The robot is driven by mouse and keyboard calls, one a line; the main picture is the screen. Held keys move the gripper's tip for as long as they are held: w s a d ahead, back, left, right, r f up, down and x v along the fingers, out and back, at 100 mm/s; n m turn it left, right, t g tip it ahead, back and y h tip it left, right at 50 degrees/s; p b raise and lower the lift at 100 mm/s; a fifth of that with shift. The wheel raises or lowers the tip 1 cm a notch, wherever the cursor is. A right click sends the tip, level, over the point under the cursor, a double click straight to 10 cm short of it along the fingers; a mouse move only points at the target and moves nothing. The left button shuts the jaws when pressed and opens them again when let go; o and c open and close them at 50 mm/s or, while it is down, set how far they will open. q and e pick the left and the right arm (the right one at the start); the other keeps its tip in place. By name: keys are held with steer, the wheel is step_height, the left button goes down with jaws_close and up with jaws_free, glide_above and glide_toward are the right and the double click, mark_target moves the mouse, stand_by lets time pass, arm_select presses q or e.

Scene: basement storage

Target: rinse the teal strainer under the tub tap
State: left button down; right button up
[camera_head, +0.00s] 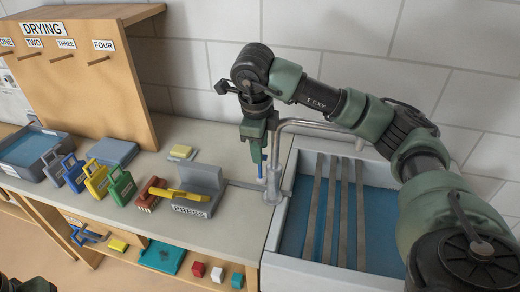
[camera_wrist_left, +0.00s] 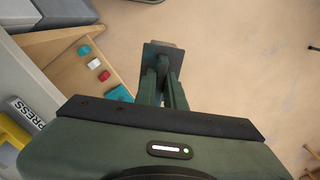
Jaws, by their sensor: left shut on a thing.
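No teal strainer can be made out for certain. A flat teal piece (camera_head: 163,257) lies on the lower shelf and also shows in the left wrist view (camera_wrist_left: 119,93). My left gripper (camera_wrist_left: 163,75) is shut on a dark flat piece (camera_wrist_left: 157,55) over the floor; what it is I cannot tell. The tub (camera_head: 377,222) holds blue water with grey bars across it. The chrome tap (camera_head: 318,124) arches at its back left corner. My right gripper (camera_head: 260,150) points down beside the tap, by a blue stick-like part; its fingers are unclear. A clear column (camera_head: 272,185) stands below it.
A grey PRESS block (camera_head: 204,190) with a yellow bar stands on the counter. The DRYING peg board (camera_head: 85,90) rises behind. Small blocks (camera_head: 197,269) lie on the lower shelf.

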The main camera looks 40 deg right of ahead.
steer(key=shift+w+d+f, duration=0.1)
steer(key=shift+f, duration=0.7)
jaws_close()
stand_by(0.9)
